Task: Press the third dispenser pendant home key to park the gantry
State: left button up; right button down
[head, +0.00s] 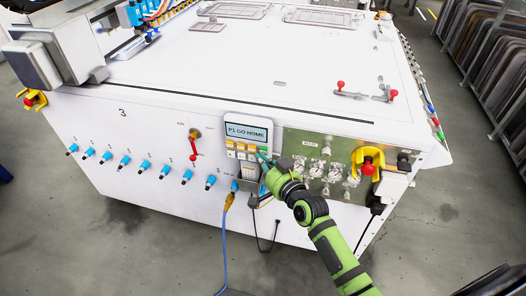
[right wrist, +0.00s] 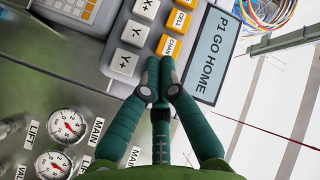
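The pendant (head: 246,141) is mounted on the front face of the white machine marked 3. Its screen (head: 246,132) reads "P1 GO HOME", and the screen shows sideways in the right wrist view (right wrist: 209,55). White axis keys (right wrist: 134,33) and orange keys (right wrist: 171,46), one reading "CELL", lie beside the screen. My right gripper (head: 263,158) is at the pendant's lower right in the head view. In the right wrist view its fingertips (right wrist: 159,63) are together, empty, over the key area beside an orange key; contact cannot be told. No key labelled home is readable. My left gripper is not in view.
A green panel with gauges (head: 317,170) lies right of the pendant, with a red and yellow emergency knob (head: 369,164) beyond. A red-handled valve (head: 194,144) and several blue fittings line the left. A blue hose (head: 226,235) hangs below. The white tabletop (head: 260,60) is mostly clear.

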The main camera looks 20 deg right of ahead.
jog(key=shift+w+d, duration=0.25)
jog(key=shift+w, duration=0.15)
dwell(0.8)
jog(key=shift+r, duration=0.1)
jog(key=shift+s+a+p, duration=0.5)
jog(key=shift+s, duration=0.25)
jog(key=s+a+p, duration=0.2)
jog(key=s, duration=0.2)
jog(key=shift+s+a+p, duration=0.1)
jog(key=shift+a+p, duration=0.3)
dwell(0.4)
